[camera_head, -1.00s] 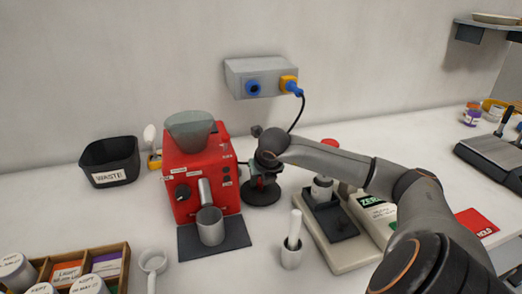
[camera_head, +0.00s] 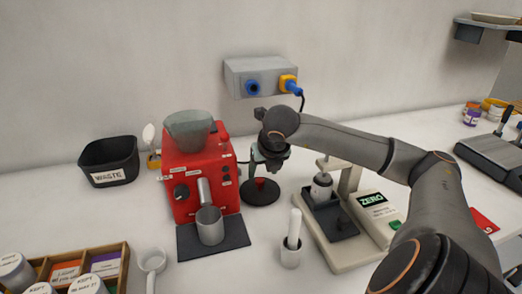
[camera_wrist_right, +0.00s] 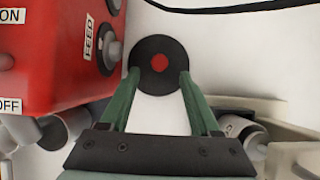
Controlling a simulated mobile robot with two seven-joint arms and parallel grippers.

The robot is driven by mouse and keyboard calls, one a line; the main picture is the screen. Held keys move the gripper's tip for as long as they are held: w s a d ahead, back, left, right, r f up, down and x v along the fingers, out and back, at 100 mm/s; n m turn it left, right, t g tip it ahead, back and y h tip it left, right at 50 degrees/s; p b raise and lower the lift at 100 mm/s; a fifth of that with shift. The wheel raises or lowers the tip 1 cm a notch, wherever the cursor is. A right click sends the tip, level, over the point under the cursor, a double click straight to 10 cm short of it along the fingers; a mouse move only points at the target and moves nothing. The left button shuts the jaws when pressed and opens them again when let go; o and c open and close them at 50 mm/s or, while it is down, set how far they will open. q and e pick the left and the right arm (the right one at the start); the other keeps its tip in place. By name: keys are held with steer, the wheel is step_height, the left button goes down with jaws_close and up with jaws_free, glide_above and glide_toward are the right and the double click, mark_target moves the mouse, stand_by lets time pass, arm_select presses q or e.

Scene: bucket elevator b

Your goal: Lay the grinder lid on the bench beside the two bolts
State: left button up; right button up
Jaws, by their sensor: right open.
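A flat black disc with a red centre (camera_head: 261,194) lies on the bench just right of the red grinder (camera_head: 196,178). It looks like the grinder lid, and it also shows in the right wrist view (camera_wrist_right: 149,80). My right gripper (camera_head: 270,168) is above the disc, pointing down, open and empty. In the wrist view its green fingers (camera_wrist_right: 158,76) stand apart over the near part of the disc. A grey translucent hopper (camera_head: 188,130) tops the grinder. I cannot make out the two bolts. My left gripper is out of view.
A grey cup (camera_head: 210,225) stands on the dark mat before the grinder. The scale (camera_head: 372,208) stands right of the disc, and a small pot with a white pestle (camera_head: 291,254) in front. A black waste bin (camera_head: 110,162) is far left, a wooden tray (camera_head: 124,262) front left.

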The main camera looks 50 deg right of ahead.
steer(key=v, duration=0.5)
